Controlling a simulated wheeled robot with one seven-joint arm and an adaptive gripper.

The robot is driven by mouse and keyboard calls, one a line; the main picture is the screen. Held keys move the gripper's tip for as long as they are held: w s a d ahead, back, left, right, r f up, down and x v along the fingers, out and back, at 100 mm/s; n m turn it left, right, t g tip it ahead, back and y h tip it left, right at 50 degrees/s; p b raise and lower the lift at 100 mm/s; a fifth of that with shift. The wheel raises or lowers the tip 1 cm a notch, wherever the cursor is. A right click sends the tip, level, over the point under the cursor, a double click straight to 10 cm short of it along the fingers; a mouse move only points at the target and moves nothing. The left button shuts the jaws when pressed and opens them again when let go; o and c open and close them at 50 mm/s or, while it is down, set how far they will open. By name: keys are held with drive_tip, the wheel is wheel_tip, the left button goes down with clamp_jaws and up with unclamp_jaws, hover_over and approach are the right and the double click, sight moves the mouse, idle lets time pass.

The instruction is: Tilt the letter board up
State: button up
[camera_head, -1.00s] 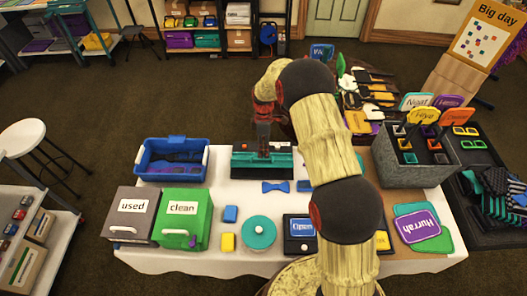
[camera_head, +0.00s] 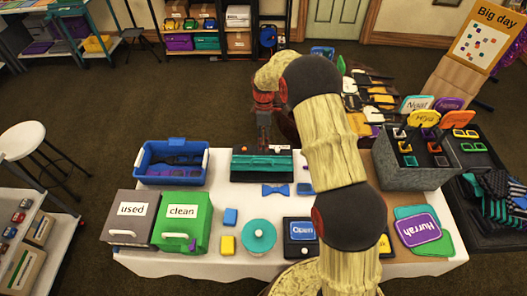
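I take the letter board (camera_head: 262,166) to be the low teal and black piece at the back middle of the white table. Its teal face shows toward me with a black strip along its far edge. Its exact tilt is hard to read. My gripper (camera_head: 264,147), dark and reddish, points down at the board's far edge, near its middle. Whether it touches the board I cannot tell. The fingers are too small and dark to show whether they are open or shut. A small orange thing and a white label show beside the fingertips.
A blue bin (camera_head: 141,170) stands left of the board, with grey "used" (camera_head: 118,237) and green "clean" (camera_head: 197,240) boxes in front. A blue bow tie (camera_head: 275,189), a teal round lid (camera_head: 259,250) and an "Open" sign (camera_head: 303,229) lie nearer. My arm covers the table's right middle.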

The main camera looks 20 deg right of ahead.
drive_tip(key=v, duration=0.6)
drive_tip(key=shift+r, duration=0.15)
drive_tip(key=shift+w, duration=0.1)
drive_tip(key=s+r+m+t+b, duration=0.1)
drive_tip(key=s+r+m+t, duration=0.1)
drive_tip(key=s+r+m, duration=0.2)
drive_tip(key=s+a+r+m+t+b, duration=0.1)
drive_tip(key=s+r+m+t, duration=0.2)
drive_tip(key=s+r, duration=0.7)
drive_tip(key=s+a+r+m+t+b, duration=0.1)
drive_tip(key=s+r+m, duration=0.6)
drive_tip(key=s, duration=1.6)
drive_tip(key=shift+a+r+t+h, duration=0.15)
drive_tip(key=shift+r+t+h, duration=0.25)
drive_tip(key=shift+t, duration=0.5)
